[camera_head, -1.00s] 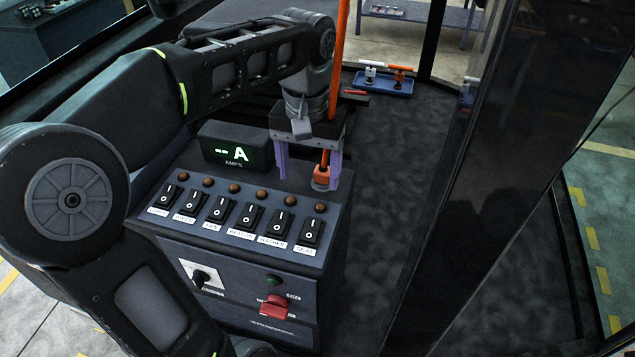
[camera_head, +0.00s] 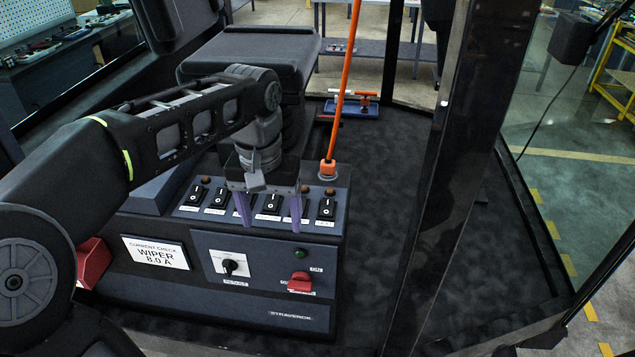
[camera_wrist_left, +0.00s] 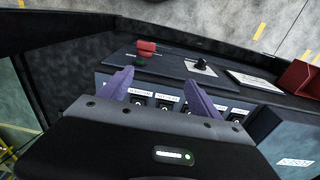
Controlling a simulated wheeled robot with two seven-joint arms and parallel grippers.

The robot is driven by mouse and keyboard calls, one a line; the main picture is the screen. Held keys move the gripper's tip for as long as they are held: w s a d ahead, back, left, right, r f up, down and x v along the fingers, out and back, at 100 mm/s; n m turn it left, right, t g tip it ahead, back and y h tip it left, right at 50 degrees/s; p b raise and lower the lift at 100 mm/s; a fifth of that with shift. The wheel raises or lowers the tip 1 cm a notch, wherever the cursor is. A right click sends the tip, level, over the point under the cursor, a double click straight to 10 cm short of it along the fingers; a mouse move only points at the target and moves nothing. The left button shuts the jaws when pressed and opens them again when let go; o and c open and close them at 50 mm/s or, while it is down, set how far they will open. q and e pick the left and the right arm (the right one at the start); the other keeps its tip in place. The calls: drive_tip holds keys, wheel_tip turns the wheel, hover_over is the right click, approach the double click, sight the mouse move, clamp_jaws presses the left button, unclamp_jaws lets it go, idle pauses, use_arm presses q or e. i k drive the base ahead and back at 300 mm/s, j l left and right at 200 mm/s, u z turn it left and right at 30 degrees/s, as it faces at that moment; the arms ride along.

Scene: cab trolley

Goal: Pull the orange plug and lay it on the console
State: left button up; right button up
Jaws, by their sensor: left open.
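The orange plug (camera_head: 327,169) stands upright at the back right corner of the console (camera_head: 330,228), with an orange cable rising from its top. I cannot tell how deep it sits. My left gripper (camera_head: 270,212) has two purple fingers spread apart with nothing between them. It hangs in front of the switch row, left of the plug and nearer to me, apart from it. The left wrist view shows the same open fingers (camera_wrist_left: 160,95) over the console's switches; the plug is not seen there. My right gripper is not in view.
The console front has a black rotary knob (camera_head: 231,265), a red switch (camera_head: 300,283) and a green button (camera_head: 299,254). A card reading "WIPER 8.0 A" (camera_head: 157,252) stands at left. A blue tray (camera_head: 352,107) lies behind. A dark pillar (camera_head: 440,200) stands right.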

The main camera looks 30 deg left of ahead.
sight(327, 168)
drive_tip(key=k, duration=0.25)
drive_tip(key=i+j+z, duration=0.15)
drive_tip(key=j+z, duration=0.25)
drive_tip(key=j, duration=0.15)
drive_tip(key=j+z, duration=0.8)
drive_tip(key=j, duration=0.3)
